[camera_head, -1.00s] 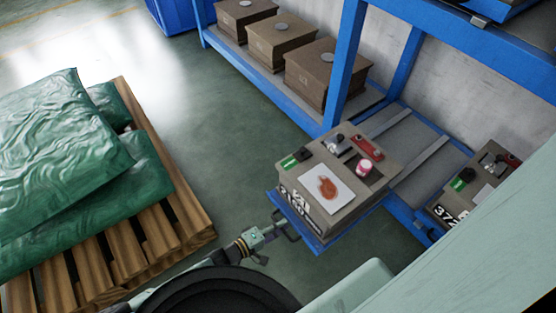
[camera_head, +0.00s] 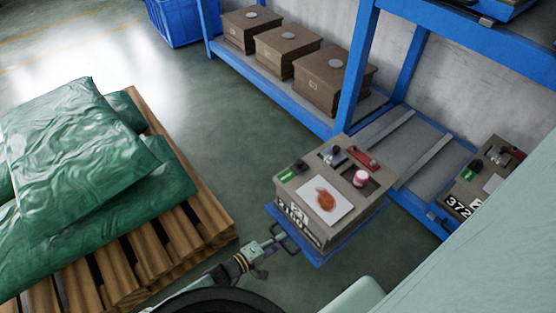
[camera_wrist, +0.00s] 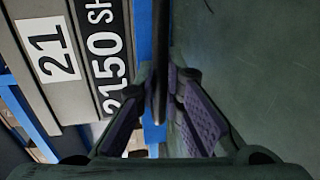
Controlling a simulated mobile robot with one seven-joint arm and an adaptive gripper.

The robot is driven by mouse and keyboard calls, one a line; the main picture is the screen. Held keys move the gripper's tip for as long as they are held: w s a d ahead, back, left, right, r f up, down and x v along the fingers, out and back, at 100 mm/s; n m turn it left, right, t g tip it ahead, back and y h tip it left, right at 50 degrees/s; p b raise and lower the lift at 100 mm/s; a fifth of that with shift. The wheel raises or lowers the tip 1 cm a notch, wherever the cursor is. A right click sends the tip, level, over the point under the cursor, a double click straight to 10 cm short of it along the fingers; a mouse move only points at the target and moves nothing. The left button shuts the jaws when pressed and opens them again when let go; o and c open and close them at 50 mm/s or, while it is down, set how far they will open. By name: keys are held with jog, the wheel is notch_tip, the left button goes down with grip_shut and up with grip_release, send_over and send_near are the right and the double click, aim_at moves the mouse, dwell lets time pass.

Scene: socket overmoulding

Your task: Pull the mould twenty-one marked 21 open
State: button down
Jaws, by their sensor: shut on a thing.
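Mould twenty-one (camera_head: 322,200) is a grey-brown block on a blue sliding tray (camera_head: 330,256), drawn out from the blue rack toward me. On its top are a white sheet with a red-brown stain, a green label, a red part and a small red-and-white pot. In the wrist view the mould's front shows the label 21 (camera_wrist: 48,49) and a dark plate reading "2150 SH" (camera_wrist: 103,50). My gripper (camera_head: 277,243) is at the tray's front, shut on its dark handle (camera_head: 290,240). The wrist view shows the handle bar between my fingers (camera_wrist: 160,105).
A second mould marked 372 (camera_head: 475,185) sits in the rack at right. Several brown boxes (camera_head: 330,80) stand on the rack's far shelf. A wooden pallet (camera_head: 190,225) with green sacks (camera_head: 75,165) is at left. Floor (camera_head: 225,120) between pallet and rack is clear.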

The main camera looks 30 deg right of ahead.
dwell(0.3)
jog(key=c, duration=1.7)
grip_release()
jog(key=v, duration=1.2)
jog(key=shift+s, duration=0.1)
